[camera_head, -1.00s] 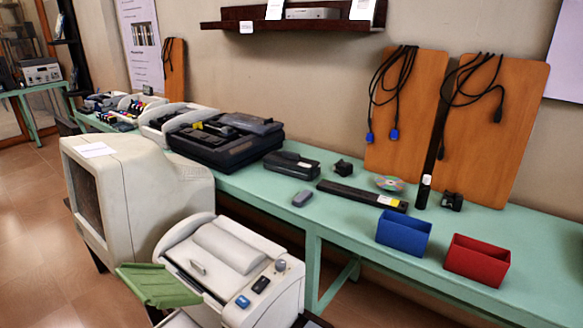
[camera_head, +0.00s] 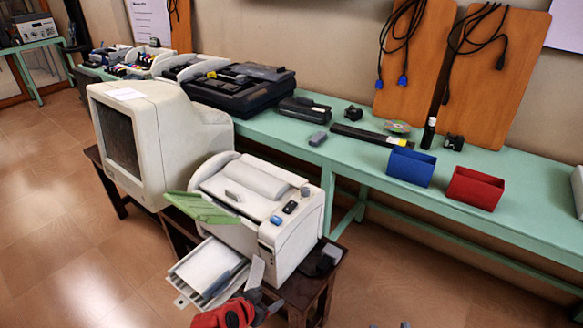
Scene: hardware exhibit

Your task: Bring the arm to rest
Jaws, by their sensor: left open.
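My left gripper (camera_head: 263,290) is at the bottom of the head view, with a red body and grey fingers. Its fingers are apart and I see nothing held between them. It is in front of the white printer (camera_head: 262,208), near the printer's lower paper tray (camera_head: 208,268); I cannot tell whether it touches the tray. A small grey tip at the bottom edge, right of centre, is too cut off to identify.
The printer and an old monitor (camera_head: 160,130) stand on a dark wooden table (camera_head: 328,272). Behind, a green bench (camera_head: 350,170) holds a blue box (camera_head: 410,167), a red box (camera_head: 474,188) and several devices. The tiled floor (camera_head: 60,230) at left is clear.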

